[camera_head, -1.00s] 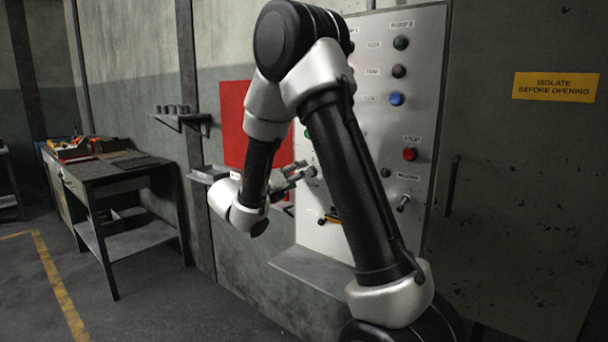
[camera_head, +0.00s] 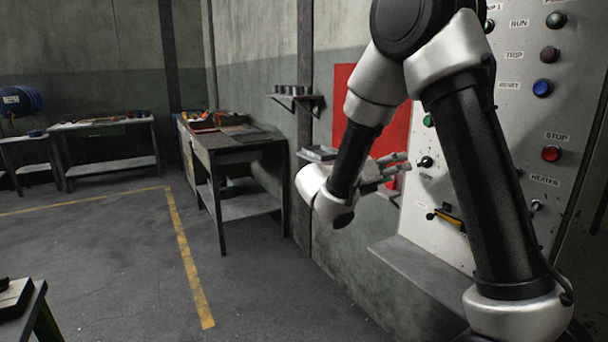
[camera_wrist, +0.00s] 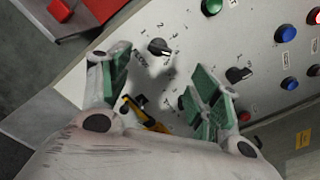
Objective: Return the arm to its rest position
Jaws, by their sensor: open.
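My gripper (camera_head: 388,170) is held out in front of the light grey control panel (camera_head: 520,150), its fingers pointing towards a black rotary knob (camera_head: 425,162). In the wrist view my gripper (camera_wrist: 160,95) has its two green-padded fingers spread apart with nothing between them. The rotary knob also shows beyond the fingertips in the wrist view (camera_wrist: 158,47). My arm is bent, with its elbow high and the forearm hanging down to the gripper. It hides part of the panel in the head view.
A yellow-handled switch (camera_head: 447,217) sits low on the panel, above a grey ledge (camera_head: 420,272). A red board (camera_head: 370,115) and a small shelf (camera_head: 296,100) are on the wall. A dark workbench (camera_head: 240,150) stands left. The floor (camera_head: 120,240) between is open.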

